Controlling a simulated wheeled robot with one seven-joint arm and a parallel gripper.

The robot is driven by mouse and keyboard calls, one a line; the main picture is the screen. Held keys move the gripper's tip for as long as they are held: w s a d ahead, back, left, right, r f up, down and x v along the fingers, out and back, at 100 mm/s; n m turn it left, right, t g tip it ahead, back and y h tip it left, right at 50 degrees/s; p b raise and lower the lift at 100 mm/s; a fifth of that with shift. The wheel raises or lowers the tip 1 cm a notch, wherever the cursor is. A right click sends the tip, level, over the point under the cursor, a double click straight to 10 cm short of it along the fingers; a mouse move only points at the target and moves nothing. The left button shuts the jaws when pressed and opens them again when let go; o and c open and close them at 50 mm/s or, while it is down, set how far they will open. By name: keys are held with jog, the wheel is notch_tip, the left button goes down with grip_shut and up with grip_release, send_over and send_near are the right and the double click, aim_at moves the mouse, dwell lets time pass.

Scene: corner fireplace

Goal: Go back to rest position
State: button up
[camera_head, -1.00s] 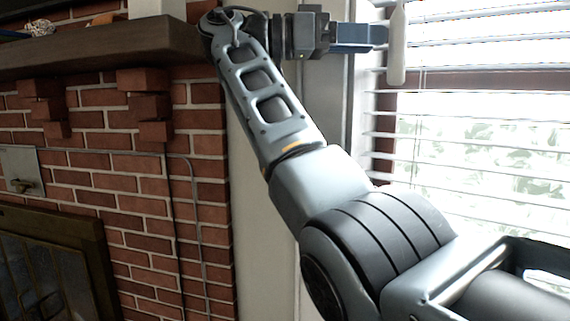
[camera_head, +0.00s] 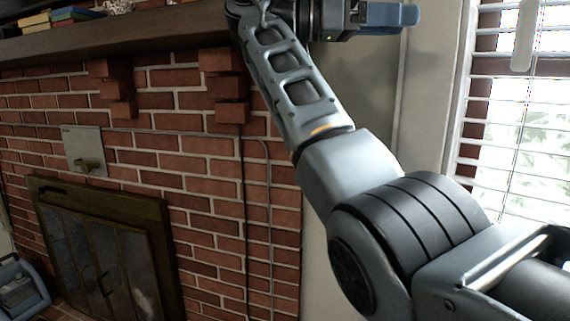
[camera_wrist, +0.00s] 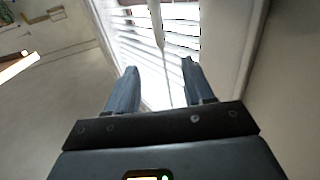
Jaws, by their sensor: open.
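My gripper (camera_head: 392,16) is raised at the top of the head view, pointing right, in front of the wall between the brick fireplace and the window. In the wrist view its two fingers (camera_wrist: 158,88) stand apart with nothing between them. The window blind (camera_wrist: 180,35) shows beyond the fingers. My arm reaches up from the lower right of the head view, bent near the mantel's end.
The wooden mantel (camera_head: 120,36) runs close beside my arm, with several small objects (camera_head: 75,14) on it. Below are the brick wall (camera_head: 200,160) and a fireplace with a metal-framed screen (camera_head: 100,250). The window blind (camera_head: 500,130) hangs at the right.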

jog(key=w+d+f+n+t+y, duration=0.25)
jog(key=f+n+t, duration=0.35)
jog(key=f, duration=1.1)
jog(key=w+d+f+n+t+y, duration=0.15)
jog(key=w+f+n+t, duration=0.4)
jog(key=f, duration=1.05)
jog(key=s+d+f+n+t+y, duration=0.1)
jog(key=s+f+n+y, duration=0.4)
jog(key=f, duration=0.7)
jog(key=s+f+n+y, duration=0.1)
jog(key=s+f+n, duration=0.2)
jog(key=s+f, duration=0.75)
jog(key=s+f+n+y, duration=0.1)
jog(key=s+f+y, duration=0.35)
jog(key=s, duration=0.75)
jog(key=s+f+n+y, duration=0.1)
jog(key=s+f+y, duration=0.2)
jog(key=s+f, duration=0.55)
jog(key=s+d+r+m+t, duration=0.1)
jog(key=s+r+m+t, duration=0.2)
jog(key=s+r, duration=1.6)
jog(key=v, duration=0.3)
jog(key=shift+s+d+f, duration=0.15)
jog(key=shift+d+f, duration=0.05)
jog(key=shift+d, duration=0.1)
jog(key=shift+y, duration=0.25)
